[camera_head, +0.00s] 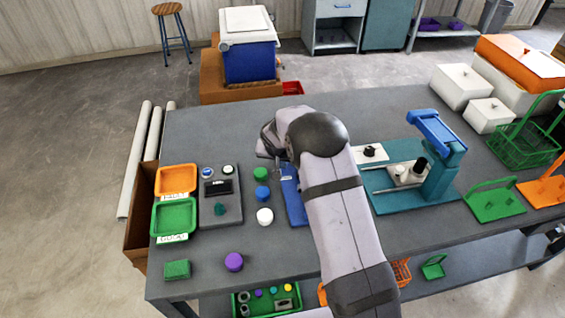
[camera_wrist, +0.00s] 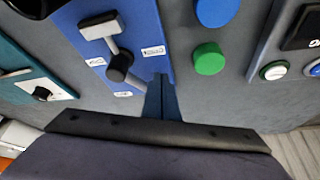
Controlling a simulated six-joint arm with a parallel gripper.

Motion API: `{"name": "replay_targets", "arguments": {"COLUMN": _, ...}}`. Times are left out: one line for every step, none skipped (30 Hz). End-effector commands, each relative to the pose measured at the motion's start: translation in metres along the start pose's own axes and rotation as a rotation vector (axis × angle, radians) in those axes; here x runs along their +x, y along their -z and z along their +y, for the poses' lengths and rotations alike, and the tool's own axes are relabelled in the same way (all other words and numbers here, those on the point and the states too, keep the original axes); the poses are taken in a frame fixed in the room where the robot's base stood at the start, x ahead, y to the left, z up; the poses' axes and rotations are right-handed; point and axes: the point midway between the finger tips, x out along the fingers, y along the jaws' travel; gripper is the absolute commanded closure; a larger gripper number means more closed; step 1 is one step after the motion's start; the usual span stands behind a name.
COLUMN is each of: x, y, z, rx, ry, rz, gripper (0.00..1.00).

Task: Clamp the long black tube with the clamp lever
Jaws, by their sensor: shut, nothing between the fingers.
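My gripper (camera_wrist: 161,84) is shut and empty in the wrist view, its fingertips at the edge of a blue board (camera_wrist: 150,20). A dark rounded piece (camera_wrist: 38,6) shows only partly at the top left of the wrist view. I cannot tell which thing is the long black tube.
Green (camera_head: 262,193) and white knobs (camera_head: 265,216) stand left of the board, with a grey panel (camera_head: 229,214) beyond. A teal base (camera_head: 385,192) with a blue press (camera_head: 437,130) stands on the right.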

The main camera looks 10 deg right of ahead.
Motion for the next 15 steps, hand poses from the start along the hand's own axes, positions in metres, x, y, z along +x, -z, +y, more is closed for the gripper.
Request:
{"name": "replay_targets", "arguments": {"x": 0.0004, "y": 0.0001, "z": -0.0002, "rx": 0.002, "ry": -0.001, "rz": 0.001, "gripper": 1.00}}
{"name": "replay_targets", "arguments": {"x": 0.0007, "y": 0.0002, "z": -0.0003, "rx": 0.004, "ry": -0.001, "rz": 0.001, "gripper": 1.00}}
{"name": "replay_targets", "arguments": {"x": 0.0013, "y": 0.0003, "z": -0.0004, "rx": 0.008, "ry": -0.003, "rz": 0.001, "gripper": 1.00}}
{"name": "replay_targets", "arguments": {"x": 0.0018, "y": 0.0004, "z": -0.0005, "rx": 0.012, "ry": -0.005, "rz": 0.001, "gripper": 1.00}}
{"name": "replay_targets", "arguments": {"x": 0.0023, "y": 0.0005, "z": -0.0005, "rx": 0.016, "ry": -0.008, "rz": 0.001, "gripper": 1.00}}
{"name": "replay_targets", "arguments": {"x": 0.0031, "y": 0.0009, "z": -0.0005, "rx": 0.024, "ry": -0.012, "rz": 0.001, "gripper": 1.00}}
{"name": "replay_targets", "arguments": {"x": 0.0037, "y": 0.0015, "z": -0.0007, "rx": 0.032, "ry": -0.015, "rz": 0.002, "gripper": 1.00}}
{"name": "replay_targets", "arguments": {"x": 0.0045, "y": 0.0021, "z": -0.0008, "rx": 0.041, "ry": -0.019, "rz": 0.003, "gripper": 1.00}}
{"name": "replay_targets", "arguments": {"x": 0.0047, "y": 0.0029, "z": -0.0006, "rx": 0.052, "ry": -0.025, "rz": 0.003, "gripper": 1.00}}
{"name": "replay_targets", "arguments": {"x": 0.0045, "y": 0.0035, "z": -0.0006, "rx": 0.058, "ry": -0.028, "rz": 0.003, "gripper": 1.00}}
{"name": "replay_targets", "arguments": {"x": 0.0048, "y": 0.0039, "z": -0.0005, "rx": 0.065, "ry": -0.031, "rz": 0.003, "gripper": 1.00}}
{"name": "replay_targets", "arguments": {"x": 0.0057, "y": 0.0045, "z": -0.0004, "rx": 0.077, "ry": -0.037, "rz": 0.003, "gripper": 1.00}}
{"name": "replay_targets", "arguments": {"x": 0.0065, "y": 0.0054, "z": -0.0006, "rx": 0.088, "ry": -0.041, "rz": 0.004, "gripper": 1.00}}
{"name": "replay_targets", "arguments": {"x": 0.0073, "y": 0.0059, "z": -0.0005, "rx": 0.099, "ry": -0.047, "rz": 0.004, "gripper": 1.00}}
{"name": "replay_targets", "arguments": {"x": 0.0087, "y": 0.0068, "z": -0.0006, "rx": 0.116, "ry": -0.055, "rz": 0.004, "gripper": 1.00}}
